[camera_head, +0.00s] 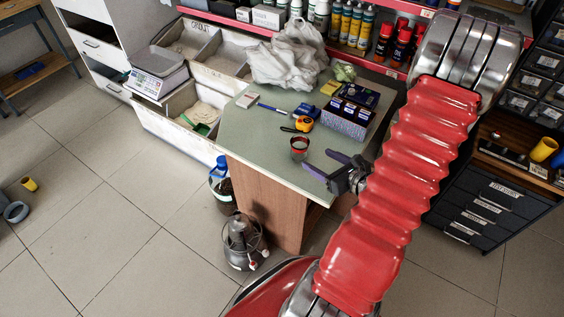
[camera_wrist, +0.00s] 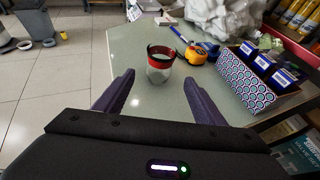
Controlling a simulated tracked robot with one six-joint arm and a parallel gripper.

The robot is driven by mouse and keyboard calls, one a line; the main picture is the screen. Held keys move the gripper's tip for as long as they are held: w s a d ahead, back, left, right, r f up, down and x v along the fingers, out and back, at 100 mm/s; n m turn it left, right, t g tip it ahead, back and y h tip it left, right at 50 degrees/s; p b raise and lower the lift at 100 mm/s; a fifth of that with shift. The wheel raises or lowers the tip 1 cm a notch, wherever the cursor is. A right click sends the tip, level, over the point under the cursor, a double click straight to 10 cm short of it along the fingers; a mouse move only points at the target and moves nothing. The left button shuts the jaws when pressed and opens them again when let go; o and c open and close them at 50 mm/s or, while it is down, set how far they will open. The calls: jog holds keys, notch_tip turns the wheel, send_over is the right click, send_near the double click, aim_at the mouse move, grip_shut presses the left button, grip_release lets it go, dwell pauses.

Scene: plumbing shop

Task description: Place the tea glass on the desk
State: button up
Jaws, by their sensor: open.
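The tea glass (camera_head: 299,148) is a small clear glass with a red and dark band at its rim. It stands upright on the green-grey top of the desk (camera_head: 262,140), near the front edge. In the wrist view the glass (camera_wrist: 159,66) is just ahead of my gripper, centred between the fingers and past their tips. My gripper (camera_head: 322,168) is open and empty, with its dark purple fingers to the right of the glass. In the wrist view the two fingertips (camera_wrist: 158,82) are spread apart, and neither visibly touches the glass.
A yellow-orange tape measure (camera_head: 303,124) and a blue-patterned box (camera_head: 346,118) with dark packs lie behind the glass. A white plastic bag (camera_head: 287,55) sits at the back. A blue pen-like tool (camera_head: 271,108) lies to the left. The desk's left front is clear.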

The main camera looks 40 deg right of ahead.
jog(key=w+a+r+n+g+y, duration=0.1)
jog(key=a+r+n+g+y, duration=0.4)
jog(key=a+n, duration=0.65)
jog(key=w+a+r+n+g+y, duration=0.2)
jog(key=a+r+n+y, duration=0.2)
jog(key=a+r+n, duration=0.75)
jog(key=s+a+r+n+h, duration=0.8)
jog(key=n, duration=0.5)
jog(key=shift+s+a+r+n+g, duration=0.15)
jog(key=shift+s+r+n+g, duration=0.15)
jog(key=shift+r+g, duration=0.1)
jog(key=shift+f, duration=0.1)
jog(key=shift+c, duration=0.4)
